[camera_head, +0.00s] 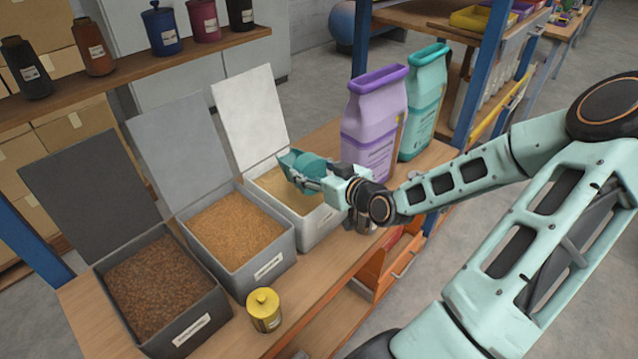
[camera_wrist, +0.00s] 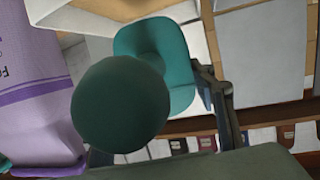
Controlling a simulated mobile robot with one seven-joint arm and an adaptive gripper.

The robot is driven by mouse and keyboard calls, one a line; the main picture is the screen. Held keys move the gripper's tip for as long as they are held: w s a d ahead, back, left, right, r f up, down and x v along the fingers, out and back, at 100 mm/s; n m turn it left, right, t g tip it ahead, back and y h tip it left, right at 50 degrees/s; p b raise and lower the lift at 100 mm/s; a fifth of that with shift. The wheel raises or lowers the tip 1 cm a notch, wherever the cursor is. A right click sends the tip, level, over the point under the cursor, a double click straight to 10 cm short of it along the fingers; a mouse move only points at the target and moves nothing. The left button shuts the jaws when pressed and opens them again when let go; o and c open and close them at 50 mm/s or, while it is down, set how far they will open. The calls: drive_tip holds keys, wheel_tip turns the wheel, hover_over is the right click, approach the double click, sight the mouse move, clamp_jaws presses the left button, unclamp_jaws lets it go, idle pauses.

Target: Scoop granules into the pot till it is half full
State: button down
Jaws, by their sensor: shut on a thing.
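My gripper (camera_head: 322,185) is shut on a teal scoop (camera_head: 303,163) and holds it over the white bin (camera_head: 317,231) of pale granules (camera_head: 296,195). The scoop looks tilted; whether it touches the granules or carries any I cannot tell. In the wrist view the scoop (camera_wrist: 181,48) fills the middle, with a dark finger (camera_wrist: 222,105) beside it. A yellow pot (camera_head: 264,312) with a knobbed yellow top stands on the bench in front of the grey bin. Its inside is hidden. A small dark object, partly hidden under my wrist, stands at the white bin's right.
A grey bin (camera_head: 266,270) of orange-tan granules and a dark bin (camera_head: 185,330) of brown granules stand left of the white one, lids raised. Purple (camera_head: 368,135) and teal (camera_head: 424,105) sacks stand behind my gripper. Several lidded pots line the shelf (camera_head: 150,67) above.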

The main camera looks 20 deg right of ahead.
drive_tip(key=shift+s+d+f+m+h+b, duration=0.15)
drive_tip(key=shift+s+d+f+h+b, duration=0.1)
drive_tip(key=shift+s, duration=0.1)
drive_tip(key=shift+s+d+f+m+h+b, duration=0.1)
drive_tip(key=shift+s+d+m+h+b, duration=0.05)
drive_tip(key=shift+s+d+b, duration=0.15)
drive_tip(key=shift+s+r, duration=0.15)
drive_tip(key=shift+s, duration=0.3)
drive_tip(key=p, duration=0.1)
drive_tip(key=r+g+p, duration=0.1)
drive_tip(key=p, duration=0.1)
drive_tip(key=shift+w+a+r, duration=0.1)
drive_tip(key=shift+w+r, duration=0.2)
drive_tip(key=w+r+g+p, duration=0.1)
drive_tip(key=g+p, duration=0.1)
drive_tip(key=r+g+p, duration=0.1)
drive_tip(key=p, duration=0.1)
drive_tip(key=shift+w+a+r+g+h+p, duration=0.1)
drive_tip(key=shift+w+r+g+h+p, duration=0.1)
drive_tip(key=shift+w+g+h+p, duration=0.15)
drive_tip(key=shift+w+a+r+g+h+p, duration=0.3)
drive_tip(key=shift+w+g+p, duration=0.9)
drive_tip(key=shift+w+g, duration=0.7)
drive_tip(key=shift+w+a+r+g+h+p, duration=0.15)
drive_tip(key=shift+w+r+g+h+p, duration=0.2)
drive_tip(key=shift+w+g+p, duration=1.2)
drive_tip(key=shift+w+a+r+g+h+p, duration=0.35)
drive_tip(key=shift+w+g+p, duration=0.5)
drive_tip(key=shift+w+g, duration=1.3)
